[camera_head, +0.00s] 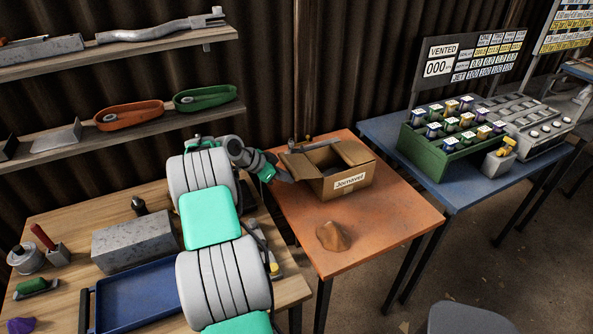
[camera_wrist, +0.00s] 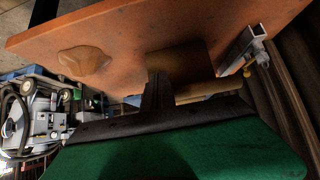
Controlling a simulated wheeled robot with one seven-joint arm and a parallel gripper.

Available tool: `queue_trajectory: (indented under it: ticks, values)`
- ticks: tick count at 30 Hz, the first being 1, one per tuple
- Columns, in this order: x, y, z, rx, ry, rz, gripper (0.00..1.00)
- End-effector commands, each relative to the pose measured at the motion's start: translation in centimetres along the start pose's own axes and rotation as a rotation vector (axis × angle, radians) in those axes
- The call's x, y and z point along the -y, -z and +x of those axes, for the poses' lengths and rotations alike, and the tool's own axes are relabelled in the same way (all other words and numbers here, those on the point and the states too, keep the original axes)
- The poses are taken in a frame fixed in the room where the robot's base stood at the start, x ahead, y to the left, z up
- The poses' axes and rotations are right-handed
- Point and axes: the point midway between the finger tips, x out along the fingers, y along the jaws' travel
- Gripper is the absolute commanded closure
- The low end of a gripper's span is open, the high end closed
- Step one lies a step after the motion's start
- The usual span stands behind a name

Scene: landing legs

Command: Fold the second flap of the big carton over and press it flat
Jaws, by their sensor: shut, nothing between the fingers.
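The big carton (camera_head: 348,182), brown with a white label on its front, stands on the orange table. Its top is at least partly open, with a dark inside showing. A flap (camera_head: 299,165) slants at its left side, and another flap stands up towards the back right. My gripper (camera_head: 289,178) is at the carton's left side, close to the left flap; I cannot tell whether they touch. In the wrist view my gripper's dark fingers (camera_wrist: 158,93) are together and empty, in front of a brown carton face (camera_wrist: 182,66).
A brown lump (camera_head: 333,236) lies on the orange table (camera_head: 385,229) in front of the carton. A metal bracket-like piece (camera_wrist: 243,50) is beside the carton in the wrist view. A blue table (camera_head: 466,190) with a green rack (camera_head: 438,146) stands to the right. The orange table's front right is clear.

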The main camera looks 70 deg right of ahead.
Motion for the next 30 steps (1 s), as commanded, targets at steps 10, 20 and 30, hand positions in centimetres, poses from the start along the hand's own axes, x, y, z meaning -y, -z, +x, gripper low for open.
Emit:
queue_trajectory:
  ticks: [10,20,30]
  values:
    - [0.0,1.8,-0.8,0.0,0.0,-0.001,1.0]
    - [0.1,2.5,-1.0,0.0,0.001,-0.001,1.0]
    - [0.0,3.6,-1.1,0.0,0.001,-0.001,1.0]
